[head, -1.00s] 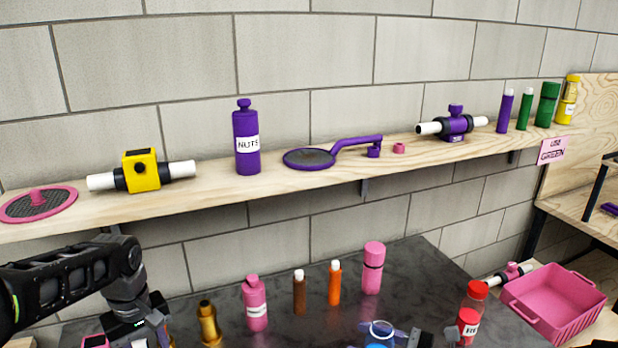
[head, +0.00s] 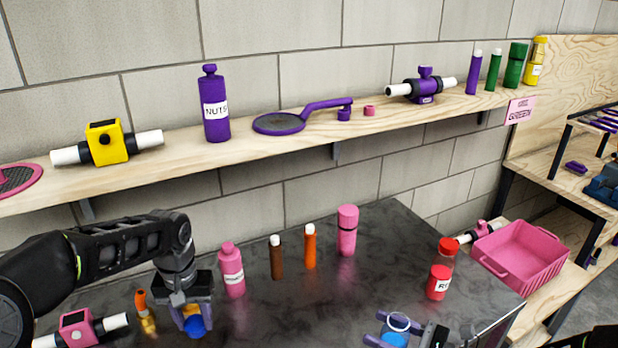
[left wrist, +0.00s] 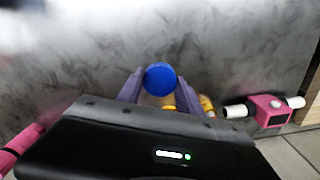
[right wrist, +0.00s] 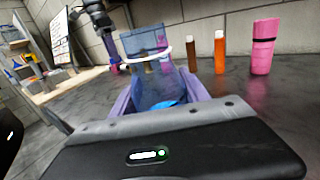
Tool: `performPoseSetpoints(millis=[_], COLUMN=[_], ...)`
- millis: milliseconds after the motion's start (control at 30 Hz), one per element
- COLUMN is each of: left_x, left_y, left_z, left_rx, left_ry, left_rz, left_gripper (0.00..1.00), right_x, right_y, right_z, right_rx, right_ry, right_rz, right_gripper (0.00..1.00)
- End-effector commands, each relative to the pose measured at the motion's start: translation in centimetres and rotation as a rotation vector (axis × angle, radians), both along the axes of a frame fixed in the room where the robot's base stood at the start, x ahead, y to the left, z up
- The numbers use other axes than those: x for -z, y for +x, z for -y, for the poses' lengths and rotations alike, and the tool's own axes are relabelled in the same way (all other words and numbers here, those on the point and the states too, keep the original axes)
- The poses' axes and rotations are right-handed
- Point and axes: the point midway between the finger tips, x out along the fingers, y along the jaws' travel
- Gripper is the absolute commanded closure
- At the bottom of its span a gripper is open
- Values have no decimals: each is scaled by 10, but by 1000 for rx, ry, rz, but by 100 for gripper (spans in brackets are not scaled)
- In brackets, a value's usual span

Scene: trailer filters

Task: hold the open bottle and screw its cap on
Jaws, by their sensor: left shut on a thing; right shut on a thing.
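The blue cap (head: 195,326) is between the fingers of my left gripper (head: 190,312), which is shut on it above the dark table. The cap (left wrist: 160,78) shows as a round blue disc in the left wrist view. The open bottle (head: 399,322) is see-through with a pale rim and blue inside. My right gripper (head: 388,332) is shut around it near the front of the table. In the right wrist view the clear bluish bottle (right wrist: 150,85) stands between the fingers. Cap and bottle are well apart.
On the table (head: 320,300) stand a pink bottle (head: 232,272), brown and orange tubes, a pink canister (head: 347,232) and a red-capped jar (head: 440,275). A brass fitting (head: 146,318) is left of my left gripper. A pink bin (head: 520,255) is at right. A loaded shelf runs behind.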

Motion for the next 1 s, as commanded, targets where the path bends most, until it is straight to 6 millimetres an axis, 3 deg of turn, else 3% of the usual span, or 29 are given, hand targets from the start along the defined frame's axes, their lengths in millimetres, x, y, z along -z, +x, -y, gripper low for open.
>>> performPoseSetpoints(millis=[267, 433, 1000], left_x=[0, 0, 0], left_y=[0, 0, 0], left_z=[0, 0, 0], left_rx=[-1, -1, -1], left_ry=[0, 0, 0], left_rz=[0, 0, 0], left_gripper=[94, 94, 94], right_x=[-5, -19, -109], right_y=[0, -3, -18], right_z=[-4, -17, -100], right_rx=[-13, -61, -360], right_ry=[0, -2, -1], right_rz=[3, 4, 5], right_gripper=[100, 100, 100])
